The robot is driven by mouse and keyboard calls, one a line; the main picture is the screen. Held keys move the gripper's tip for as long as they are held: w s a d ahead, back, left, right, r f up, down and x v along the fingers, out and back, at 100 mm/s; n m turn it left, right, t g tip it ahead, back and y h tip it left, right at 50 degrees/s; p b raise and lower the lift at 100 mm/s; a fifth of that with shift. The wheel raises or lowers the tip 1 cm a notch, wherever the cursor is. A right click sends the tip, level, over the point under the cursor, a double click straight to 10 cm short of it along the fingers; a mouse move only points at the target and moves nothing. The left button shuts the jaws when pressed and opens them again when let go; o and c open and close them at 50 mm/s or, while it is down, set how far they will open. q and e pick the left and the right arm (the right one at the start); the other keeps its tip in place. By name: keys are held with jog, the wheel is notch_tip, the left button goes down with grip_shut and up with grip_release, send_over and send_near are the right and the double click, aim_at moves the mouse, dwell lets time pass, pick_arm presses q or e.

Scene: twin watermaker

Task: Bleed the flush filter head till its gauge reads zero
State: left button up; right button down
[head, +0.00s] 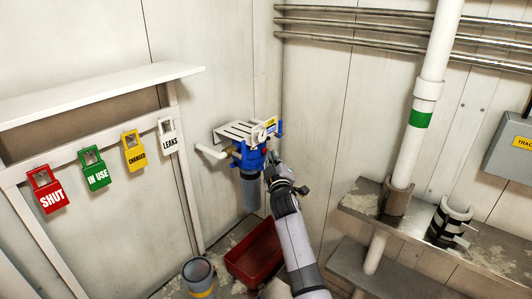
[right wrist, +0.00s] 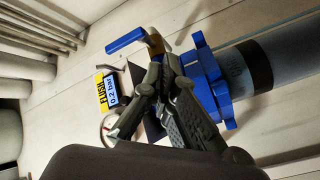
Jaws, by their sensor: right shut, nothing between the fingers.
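The flush filter head (head: 247,157) is blue, mounted under a white bracket on the wall, with a grey bowl (head: 250,194) below. In the right wrist view the blue head (right wrist: 205,75) lies sideways beside my fingers. A yellow FLUSH tag with a dark display (right wrist: 112,92) appears to read 0.2 bar. A round dial (right wrist: 108,128) is partly hidden behind my gripper. A blue lever (right wrist: 126,40) stands out near the fingertips. My right gripper (head: 271,160) is shut and empty, close against the head; it also shows in the right wrist view (right wrist: 162,68). Contact is unclear. My left gripper is out of view.
A red bin (head: 255,252) and a grey canister (head: 199,272) stand below the filter. Red, green, yellow and white tags hang on the left wall (head: 97,168). A white pipe (head: 420,110) and a worn shelf (head: 400,222) stand to the right of my arm.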

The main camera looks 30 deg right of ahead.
jog(key=shift+w+a, duration=0.15)
jog(key=shift+w, duration=0.1)
jog(key=shift+s, duration=0.1)
dwell(2.9)
jog(key=shift+s+d+p, duration=0.35)
jog(key=shift+s+p, duration=0.1)
jog(key=shift+s, duration=0.3)
jog(key=s+p, duration=0.1)
jog(key=s+d+p, duration=0.1)
jog(key=s, duration=0.1)
jog(key=s+d+p, duration=0.1)
jog(key=shift+s, duration=0.3)
dwell(0.3)
